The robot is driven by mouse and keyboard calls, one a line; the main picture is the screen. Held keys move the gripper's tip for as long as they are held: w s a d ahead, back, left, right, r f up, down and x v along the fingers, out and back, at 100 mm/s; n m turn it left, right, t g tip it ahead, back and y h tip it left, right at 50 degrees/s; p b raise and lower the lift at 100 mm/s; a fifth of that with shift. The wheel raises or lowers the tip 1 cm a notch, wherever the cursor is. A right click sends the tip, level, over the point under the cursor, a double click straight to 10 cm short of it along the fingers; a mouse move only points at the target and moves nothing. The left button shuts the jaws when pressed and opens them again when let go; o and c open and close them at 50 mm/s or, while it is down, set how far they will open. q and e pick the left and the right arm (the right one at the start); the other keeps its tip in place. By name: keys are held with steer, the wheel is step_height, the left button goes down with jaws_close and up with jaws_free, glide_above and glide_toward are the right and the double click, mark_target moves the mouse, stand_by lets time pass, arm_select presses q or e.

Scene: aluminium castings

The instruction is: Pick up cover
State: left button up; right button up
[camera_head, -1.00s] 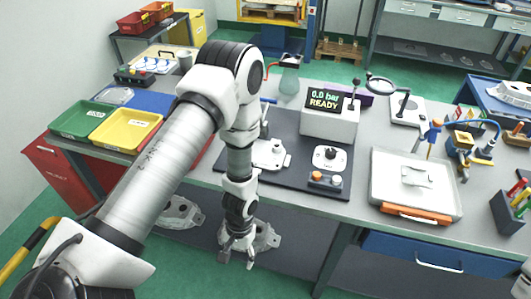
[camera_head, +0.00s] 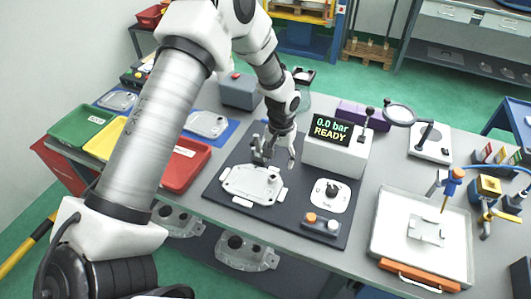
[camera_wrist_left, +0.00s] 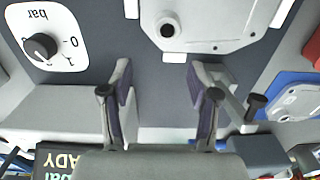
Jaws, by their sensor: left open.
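A pale grey cast cover (camera_head: 252,184) lies flat on the dark mat on the workbench. It has a raised round boss near its right end. In the left wrist view the cover (camera_wrist_left: 225,28) is at the top, with a dark round opening. My left gripper (camera_head: 278,158) is over the mat just behind the cover, beside the display box. Its two fingers are apart with nothing between them, which also shows in the left wrist view (camera_wrist_left: 160,90). The cover is outside the fingers. My right gripper is not in view.
A display box (camera_head: 335,145) reading 0.0 bar READY stands right of the gripper. A dial plate (camera_head: 329,195) and a button box (camera_head: 320,224) sit on the mat. Another cover (camera_head: 208,124) lies on a blue mat. A red tray (camera_head: 183,170) stands left of the dark mat.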

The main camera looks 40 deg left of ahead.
mark_target(274, 174)
arm_select(q)
steer(key=shift+s+a+f+p, duration=0.1)
steer(key=shift+s+f+p, duration=0.15)
steer(key=shift+s, duration=0.4)
steer(key=shift+s+f+p, duration=0.15)
steer(key=shift+s+p, duration=0.15)
steer(key=shift+s, duration=0.3)
steer(key=shift+s+a+f+p, duration=0.1)
steer(key=shift+f+p, duration=0.4)
steer(key=shift+f, duration=0.15)
steer(key=f, duration=0.1)
steer(key=w+f, duration=0.1)
steer(key=f, duration=0.1)
steer(key=shift+w+f, duration=0.2)
steer(key=shift+f, duration=0.05)
steer(key=shift+w+f, duration=0.2)
steer(key=shift+f, duration=0.1)
steer(key=shift+s+r, duration=0.2)
steer(key=shift+s, duration=0.05)
steer(key=shift+c, duration=1)
steer(key=shift+s+r, duration=0.1)
steer(key=shift+s, duration=0.05)
steer(key=c, duration=0.6)
jaws_close()
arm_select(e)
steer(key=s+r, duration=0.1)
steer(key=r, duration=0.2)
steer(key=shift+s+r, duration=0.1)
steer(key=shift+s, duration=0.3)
